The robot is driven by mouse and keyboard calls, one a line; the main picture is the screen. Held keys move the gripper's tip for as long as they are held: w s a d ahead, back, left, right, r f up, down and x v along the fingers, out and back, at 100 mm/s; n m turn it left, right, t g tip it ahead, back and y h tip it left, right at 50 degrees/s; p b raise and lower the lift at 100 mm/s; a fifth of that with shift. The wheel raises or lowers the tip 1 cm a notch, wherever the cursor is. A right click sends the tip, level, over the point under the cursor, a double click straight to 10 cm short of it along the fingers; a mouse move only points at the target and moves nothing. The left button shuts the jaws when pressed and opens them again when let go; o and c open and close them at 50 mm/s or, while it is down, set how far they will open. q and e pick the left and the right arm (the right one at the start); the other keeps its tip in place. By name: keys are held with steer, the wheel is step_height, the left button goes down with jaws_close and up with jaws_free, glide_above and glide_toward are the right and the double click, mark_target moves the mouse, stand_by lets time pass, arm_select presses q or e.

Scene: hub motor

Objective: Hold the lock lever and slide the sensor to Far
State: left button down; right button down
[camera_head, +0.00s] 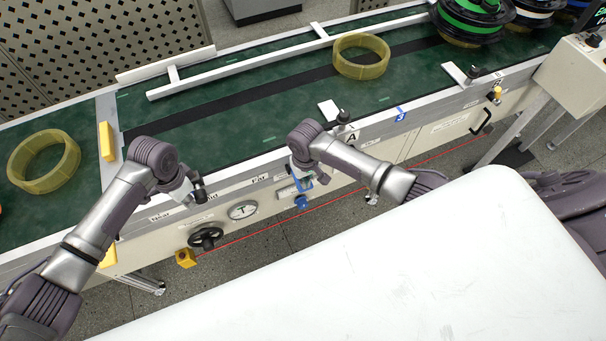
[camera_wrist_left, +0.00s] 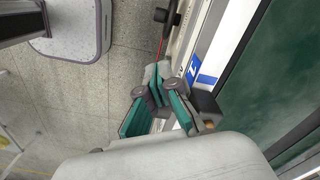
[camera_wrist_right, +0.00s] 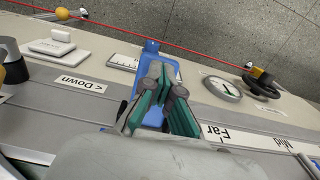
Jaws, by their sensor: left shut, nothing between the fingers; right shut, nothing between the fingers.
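A blue bracket-like part (camera_head: 303,184), likely the lock lever, is on the conveyor's front panel to the right of the "Far" label (camera_head: 260,178). My right gripper (camera_head: 299,176) is shut and empty right at it. In the right wrist view the blue part (camera_wrist_right: 168,72) shows behind and beside the fingers; whether they touch it I cannot tell. A small black block (camera_head: 199,196), likely the sensor, is at the rail near the "Mid" label. My left gripper (camera_head: 188,192) is shut and empty beside it. The block (camera_wrist_left: 205,104) shows right of those fingers in the left wrist view, partly hidden.
Yellow rings (camera_head: 361,56) lie on the green belt (camera_head: 230,110). A white surface (camera_head: 400,270) fills the foreground.

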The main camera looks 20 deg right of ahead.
mark_target(198, 196)
arm_select(q)
steer(key=shift+d, duration=1.5)
steer(key=shift+d, duration=1.4)
steer(key=shift+d, duration=1.6)
steer(key=shift+d, duration=1.4)
